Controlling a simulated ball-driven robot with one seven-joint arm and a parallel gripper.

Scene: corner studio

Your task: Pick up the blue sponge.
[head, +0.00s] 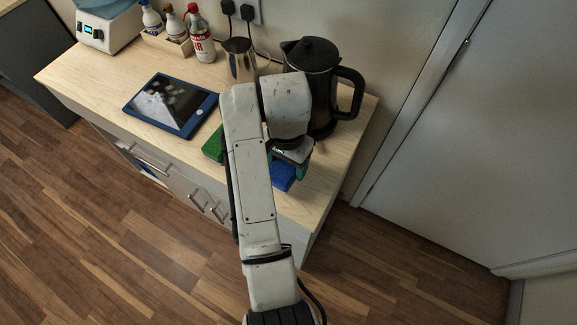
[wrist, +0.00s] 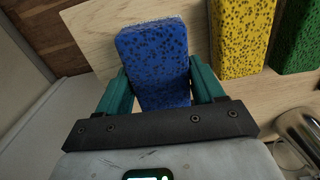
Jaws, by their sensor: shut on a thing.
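The blue sponge (wrist: 153,58) is a speckled block between the two teal fingers of my gripper (wrist: 160,90) in the wrist view. The fingers touch its two sides and are shut on it. In the head view the blue sponge (head: 283,177) shows partly beside my arm, over the counter near its front right corner. My arm hides much of my gripper there. I cannot tell whether the sponge is clear of the counter.
A yellow sponge (wrist: 241,35) and a green sponge (wrist: 297,42) lie beside it. A black kettle (head: 311,75) and a metal cup (head: 239,60) stand behind my arm. A blue-framed tablet (head: 171,105) lies left on the wooden counter (head: 100,75). Bottles stand at the back.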

